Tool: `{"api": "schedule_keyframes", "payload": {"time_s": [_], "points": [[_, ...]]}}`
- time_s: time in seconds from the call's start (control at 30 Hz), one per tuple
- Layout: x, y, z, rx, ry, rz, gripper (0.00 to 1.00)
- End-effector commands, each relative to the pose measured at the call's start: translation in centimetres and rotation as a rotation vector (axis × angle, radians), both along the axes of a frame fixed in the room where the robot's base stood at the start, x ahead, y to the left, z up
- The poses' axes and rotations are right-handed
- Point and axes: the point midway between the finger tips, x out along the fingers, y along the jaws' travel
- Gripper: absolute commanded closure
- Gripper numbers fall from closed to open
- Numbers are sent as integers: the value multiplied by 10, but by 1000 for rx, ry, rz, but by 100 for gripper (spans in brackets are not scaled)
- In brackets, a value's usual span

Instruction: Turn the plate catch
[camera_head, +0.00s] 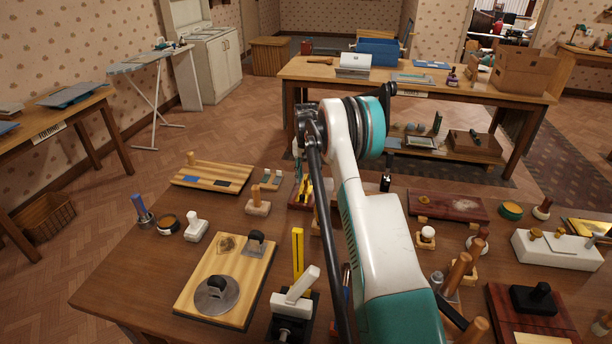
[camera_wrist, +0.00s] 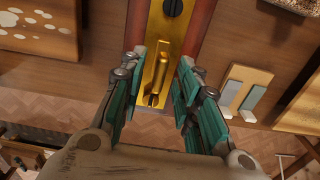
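A brass catch with a raised grip (camera_wrist: 157,78) sits on a gold plate (camera_wrist: 160,38) fixed to a red-brown board (camera_wrist: 199,28) in the wrist view. A dark slotted screw head (camera_wrist: 173,7) shows on the plate at the top edge. My gripper (camera_wrist: 162,64) is open, with one teal-padded finger on each side of the catch. I see gaps between the pads and the catch; the height of the fingertips above the plate is unclear. In the head view the yellow plate (camera_head: 308,186) shows at the table's far side, partly hidden by my arm.
A small wooden block with grey strips (camera_wrist: 250,90) lies to the right in the wrist view. The table (camera_head: 130,262) is crowded; a striped board (camera_head: 212,174) and a board with a round metal disc (camera_head: 228,262) stand to the left of my arm.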

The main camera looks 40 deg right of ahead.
Motion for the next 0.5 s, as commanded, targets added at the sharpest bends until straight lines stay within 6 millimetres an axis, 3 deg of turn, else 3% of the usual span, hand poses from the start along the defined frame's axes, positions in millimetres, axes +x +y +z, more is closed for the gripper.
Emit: {"api": "schedule_keyframes", "payload": {"time_s": [0.27,0.5], "points": [[0,0,6,1,1,0,70],[0,0,46,1,1,0,70]]}}
